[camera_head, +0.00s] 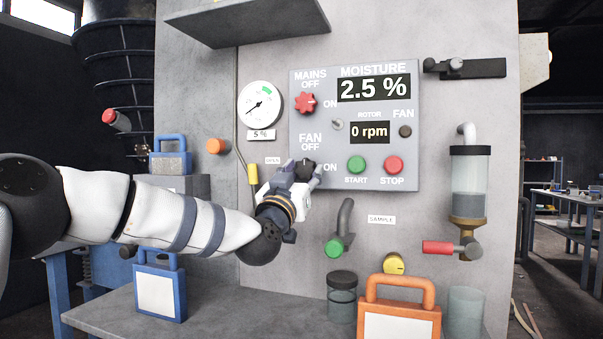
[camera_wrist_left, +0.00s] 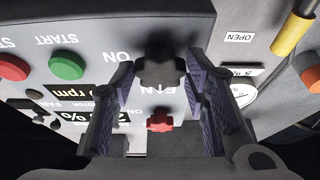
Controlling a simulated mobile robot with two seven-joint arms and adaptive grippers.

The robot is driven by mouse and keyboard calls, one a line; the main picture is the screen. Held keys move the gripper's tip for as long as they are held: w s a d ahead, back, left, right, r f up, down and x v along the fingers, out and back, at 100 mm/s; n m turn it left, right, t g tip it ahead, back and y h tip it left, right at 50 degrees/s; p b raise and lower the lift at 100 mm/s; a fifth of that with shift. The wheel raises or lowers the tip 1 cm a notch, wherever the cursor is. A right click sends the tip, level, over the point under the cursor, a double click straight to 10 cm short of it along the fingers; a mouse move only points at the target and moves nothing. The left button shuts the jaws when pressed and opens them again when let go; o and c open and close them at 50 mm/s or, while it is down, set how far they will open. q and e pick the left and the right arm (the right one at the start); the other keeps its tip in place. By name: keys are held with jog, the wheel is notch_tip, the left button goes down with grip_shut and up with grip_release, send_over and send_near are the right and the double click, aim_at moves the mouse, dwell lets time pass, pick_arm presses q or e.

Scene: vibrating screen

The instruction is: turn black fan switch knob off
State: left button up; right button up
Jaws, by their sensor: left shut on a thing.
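The black fan switch knob (camera_head: 305,168) is on the grey control panel (camera_head: 355,90), between the FAN OFF and ON labels. My left gripper (camera_head: 303,174) reaches it from the left and partly covers it. In the left wrist view, which is upside down, the black knob (camera_wrist_left: 160,68) sits between the two fingers of my left gripper (camera_wrist_left: 160,84), which is shut on it. I cannot tell which label the knob points to. My right gripper is in neither view.
A red mains knob (camera_head: 305,103) is above the fan knob. A green START button (camera_head: 356,164) and red STOP button (camera_head: 393,164) are to the right. The rotor display (camera_head: 370,132) reads 0 rpm. A grey shelf (camera_head: 245,20) juts out above.

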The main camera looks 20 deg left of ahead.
pick_arm(q)
jog(key=shift+r, duration=0.1)
dwell(0.4)
jog(key=o, duration=1.1)
jog(key=shift+s, duration=0.1)
jog(key=v, duration=1.2)
